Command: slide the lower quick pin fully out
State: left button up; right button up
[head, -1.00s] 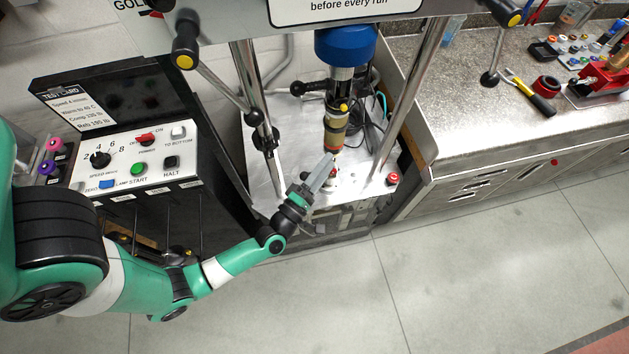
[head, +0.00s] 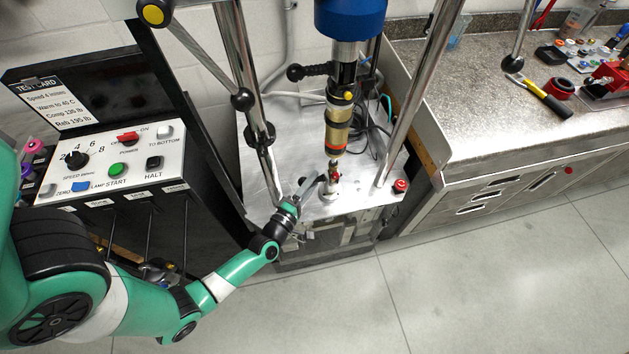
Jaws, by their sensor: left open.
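The shock (head: 337,125), with a gold and dark body, hangs upright under a blue cylinder (head: 349,17) in the dyno. Its lower end meets a small mount on the silver base plate, where red parts (head: 334,178) show. The lower quick pin seems to be among them, but it is too small to make out clearly. My left gripper (head: 317,181) is open, just left of this lower mount, with its fingers pointing up and right toward it. I cannot tell whether a finger touches the pin. My right gripper is not in view.
Chrome columns (head: 247,100) and (head: 424,85) flank the shock. A red button (head: 400,186) sits at the base plate's right front. A control panel (head: 112,160) stands left. A bench (head: 480,90) with a yellow-black tool (head: 545,98) is at right. Dark cables lie behind the shock.

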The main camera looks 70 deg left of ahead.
pick_arm(q)
jog(key=shift+x, duration=0.85)
grip_shut()
dwell(0.8)
